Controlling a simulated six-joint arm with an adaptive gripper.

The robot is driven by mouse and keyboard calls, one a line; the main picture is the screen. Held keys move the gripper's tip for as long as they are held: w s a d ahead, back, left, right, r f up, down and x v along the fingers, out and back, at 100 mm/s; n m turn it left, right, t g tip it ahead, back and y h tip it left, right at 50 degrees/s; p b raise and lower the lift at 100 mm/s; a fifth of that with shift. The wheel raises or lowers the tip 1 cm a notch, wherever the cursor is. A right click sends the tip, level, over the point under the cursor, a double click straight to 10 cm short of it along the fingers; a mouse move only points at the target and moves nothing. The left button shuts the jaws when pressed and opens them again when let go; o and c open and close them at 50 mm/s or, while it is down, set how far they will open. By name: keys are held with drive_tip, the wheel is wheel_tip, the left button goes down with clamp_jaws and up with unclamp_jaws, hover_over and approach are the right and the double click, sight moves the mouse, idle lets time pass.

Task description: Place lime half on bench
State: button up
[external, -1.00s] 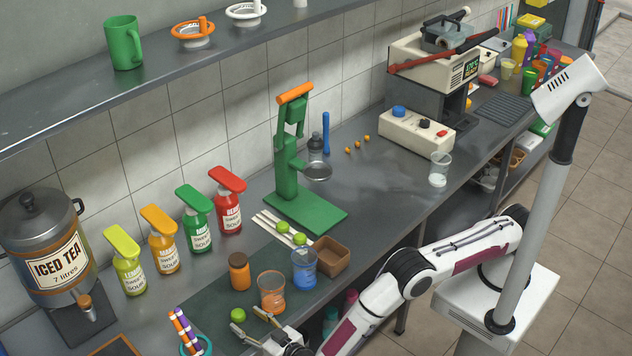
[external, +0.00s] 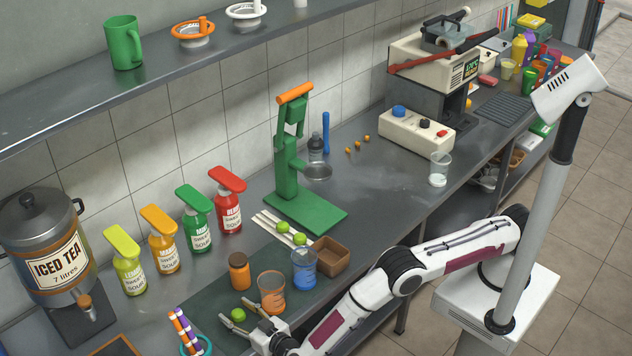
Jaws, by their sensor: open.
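A green lime piece (external: 238,314) lies on the dark mat at the front of the bench, left of the orange-tinted glass. My gripper (external: 235,311) is open, with its fingertips on either side of this lime piece in the picture. I cannot tell whether they touch it. Two more green lime pieces, one farther back (external: 282,226) and one nearer (external: 300,239), show by the white sticks beside the green press (external: 300,205). The grey bench (external: 375,195) runs along the tiled wall.
The orange-tinted glass (external: 271,292) stands close to my gripper. An orange jar (external: 239,271), a blue glass (external: 304,268) and a brown box (external: 331,257) are nearby. A holder with striped straws (external: 184,330) stands left. Bench right of the press is fairly clear.

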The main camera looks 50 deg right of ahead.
sight(238, 311)
drive_tip(key=shift+c, duration=0.4)
drive_tip(key=c, duration=1)
drive_tip(key=shift+c, duration=0.2)
drive_tip(key=shift+r, duration=0.15)
drive_tip(key=shift+r, duration=4.85)
drive_tip(key=shift+r, duration=0.1)
